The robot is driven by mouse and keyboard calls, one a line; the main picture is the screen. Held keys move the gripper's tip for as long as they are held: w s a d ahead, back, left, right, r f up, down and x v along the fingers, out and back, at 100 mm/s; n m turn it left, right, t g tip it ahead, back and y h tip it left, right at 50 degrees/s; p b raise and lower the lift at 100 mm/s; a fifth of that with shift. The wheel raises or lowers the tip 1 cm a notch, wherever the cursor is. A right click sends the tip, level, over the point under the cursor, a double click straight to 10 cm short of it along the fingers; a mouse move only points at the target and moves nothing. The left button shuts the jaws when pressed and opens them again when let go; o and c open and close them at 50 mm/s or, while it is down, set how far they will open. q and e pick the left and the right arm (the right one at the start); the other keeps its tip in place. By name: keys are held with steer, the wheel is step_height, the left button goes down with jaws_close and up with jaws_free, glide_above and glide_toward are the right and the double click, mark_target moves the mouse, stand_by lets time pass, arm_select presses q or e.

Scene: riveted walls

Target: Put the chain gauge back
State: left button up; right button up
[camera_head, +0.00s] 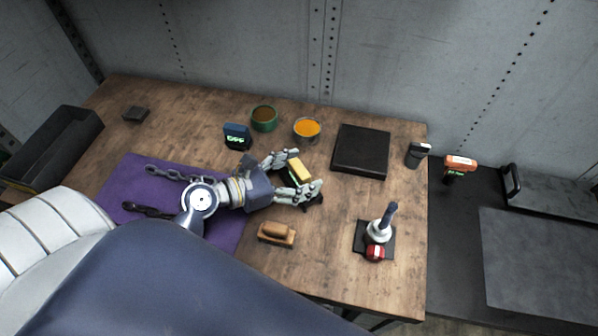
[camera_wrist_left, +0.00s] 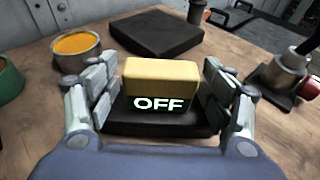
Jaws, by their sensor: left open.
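A yellow block-shaped device (camera_head: 299,171) stands on the table in a black base (camera_wrist_left: 160,122). In the left wrist view the yellow device (camera_wrist_left: 160,80) has a lit display reading OFF. My left gripper (camera_head: 306,170) is open, with its fingers on either side of the device and small gaps beside it. A chain (camera_head: 180,173) and a dark slender tool (camera_head: 146,209) lie on the purple mat (camera_head: 232,232). I cannot tell for certain which item is the chain gauge. My right gripper is not in view.
A blue device (camera_head: 237,136), green bowl (camera_head: 264,118), orange-filled bowl (camera_head: 307,129) and flat black pad (camera_head: 361,151) stand behind. A wooden brush-like block (camera_head: 276,234) and a stamp-like tool (camera_head: 381,225) are in front. An orange handheld device (camera_head: 458,167) is right of the table.

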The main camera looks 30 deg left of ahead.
arm_select(q)
steer(key=b+v, duration=0.1)
steer(key=v, duration=1.1)
steer(key=shift+r+b, duration=0.2)
steer(key=shift+b, duration=0.15)
